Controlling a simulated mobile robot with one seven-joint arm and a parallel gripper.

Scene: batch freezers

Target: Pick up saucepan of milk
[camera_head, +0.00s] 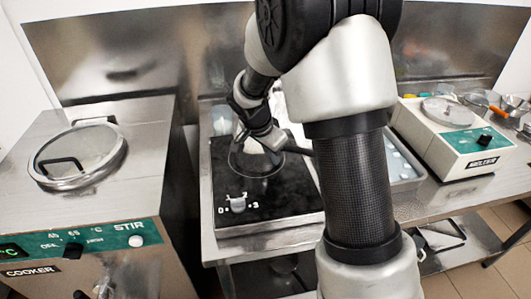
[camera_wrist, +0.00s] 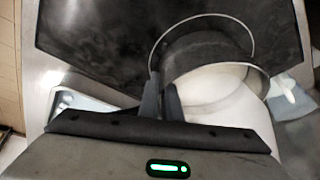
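The saucepan of milk (camera_wrist: 211,86) is a round metal pan with white milk inside, just ahead of my gripper in the wrist view. In the head view, the saucepan (camera_head: 258,157) is over the black hob (camera_head: 285,200), partly hidden by my gripper (camera_head: 262,138). In the wrist view, the two fingers of my gripper (camera_wrist: 162,98) are close together at the near left side of the pan. They look closed on it, though the exact contact is hidden. I cannot tell whether the pan touches the hob.
A cooker (camera_head: 85,205) with a round glass lid stands left. A melter (camera_head: 455,135) stands right, near several utensils. A tray (camera_head: 405,170) with pale round items lies right of the hob, partly behind my arm. A steel back panel closes the rear.

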